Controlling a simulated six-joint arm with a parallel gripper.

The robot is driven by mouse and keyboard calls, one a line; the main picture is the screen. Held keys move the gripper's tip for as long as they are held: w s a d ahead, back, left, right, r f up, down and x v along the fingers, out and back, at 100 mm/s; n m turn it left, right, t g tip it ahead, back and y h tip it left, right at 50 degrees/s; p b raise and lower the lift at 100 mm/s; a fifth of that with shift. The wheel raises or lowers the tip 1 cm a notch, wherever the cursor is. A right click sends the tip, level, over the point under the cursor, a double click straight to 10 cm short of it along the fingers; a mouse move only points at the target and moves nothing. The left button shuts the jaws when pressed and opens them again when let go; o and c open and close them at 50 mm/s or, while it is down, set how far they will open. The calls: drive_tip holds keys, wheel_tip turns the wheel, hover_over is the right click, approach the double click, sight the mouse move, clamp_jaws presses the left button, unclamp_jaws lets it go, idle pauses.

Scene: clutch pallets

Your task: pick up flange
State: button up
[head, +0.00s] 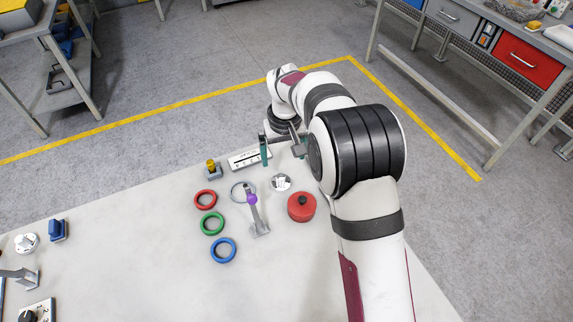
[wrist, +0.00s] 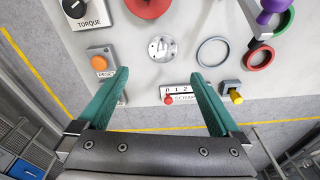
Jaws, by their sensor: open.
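The flange, a small silver disc with holes (head: 280,182), lies flat on the pale table between the grey ring and the red round part. In the wrist view the flange (wrist: 162,48) shows beyond the fingertips, roughly centred between them. My gripper (head: 282,152) is on the far side of the flange, near the table's back edge. Its teal fingers are wide apart and empty in the wrist view (wrist: 160,78), and they are apart from the flange.
A red round part (head: 301,207) and a grey ring (head: 242,190) flank the flange. A purple-topped lever (head: 256,218) stands close by. Red (head: 205,200), green (head: 212,223) and blue (head: 223,250) rings lie left.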

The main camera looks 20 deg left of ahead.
sight(280, 176)
drive_tip(key=f, duration=0.7)
drive_tip(key=w+a+f, duration=0.1)
drive_tip(key=f, duration=0.3)
drive_tip(key=shift+a, duration=0.1)
clamp_jaws()
drive_tip(key=shift+r, duration=0.15)
